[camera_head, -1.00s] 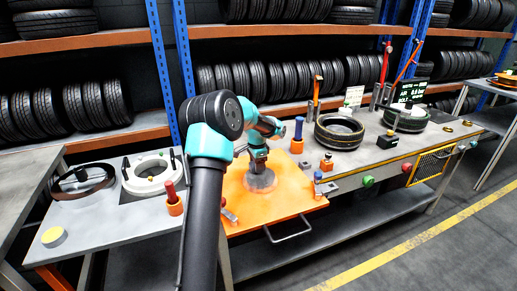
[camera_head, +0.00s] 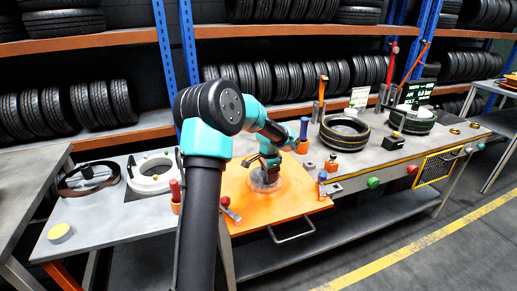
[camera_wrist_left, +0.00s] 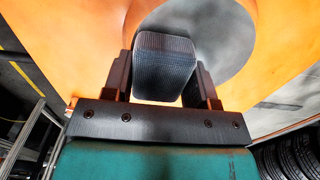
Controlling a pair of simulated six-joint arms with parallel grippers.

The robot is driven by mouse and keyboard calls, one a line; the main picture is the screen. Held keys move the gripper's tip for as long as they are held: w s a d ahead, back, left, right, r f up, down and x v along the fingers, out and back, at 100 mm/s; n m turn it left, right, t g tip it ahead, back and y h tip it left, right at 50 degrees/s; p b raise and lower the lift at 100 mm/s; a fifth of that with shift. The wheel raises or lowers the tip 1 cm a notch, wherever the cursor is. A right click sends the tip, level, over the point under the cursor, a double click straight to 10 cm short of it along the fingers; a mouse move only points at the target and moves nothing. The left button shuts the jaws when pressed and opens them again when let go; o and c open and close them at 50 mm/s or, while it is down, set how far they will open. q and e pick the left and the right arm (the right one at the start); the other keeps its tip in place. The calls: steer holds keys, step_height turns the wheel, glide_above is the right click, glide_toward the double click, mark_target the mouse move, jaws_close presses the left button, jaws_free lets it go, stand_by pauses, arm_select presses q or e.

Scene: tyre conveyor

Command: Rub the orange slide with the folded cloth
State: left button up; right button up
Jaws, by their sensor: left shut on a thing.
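The orange slide (camera_head: 300,201) is a flat orange plate with a metal handle at its front edge, in the middle of the bench. My left gripper (camera_head: 269,174) points down over its middle, at a greyish round patch (camera_head: 255,187). In the left wrist view my left gripper (camera_wrist_left: 166,80) is shut on the dark, ribbed folded cloth (camera_wrist_left: 164,62). The cloth lies over part of the grey patch (camera_wrist_left: 225,38) there. Whether it touches the slide is hard to tell. The cloth is mostly hidden in the head view. My right gripper is not in view.
A white ring fixture (camera_head: 152,183) is on the left, a tyre (camera_head: 344,143) on the right. A yellow disc (camera_head: 60,232) lies at the front left.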

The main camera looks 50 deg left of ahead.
arm_select(q)
steer(key=shift+w+a, duration=0.45)
steer(key=shift+a, duration=0.6)
steer(key=shift+w+a, duration=0.45)
steer(key=shift+a, duration=0.65)
steer(key=shift+w+a, duration=0.45)
steer(key=shift+a, duration=0.6)
steer(key=shift+a+r, duration=0.1)
steer(key=shift+r, duration=0.05)
step_height(320, 180, up, 8)
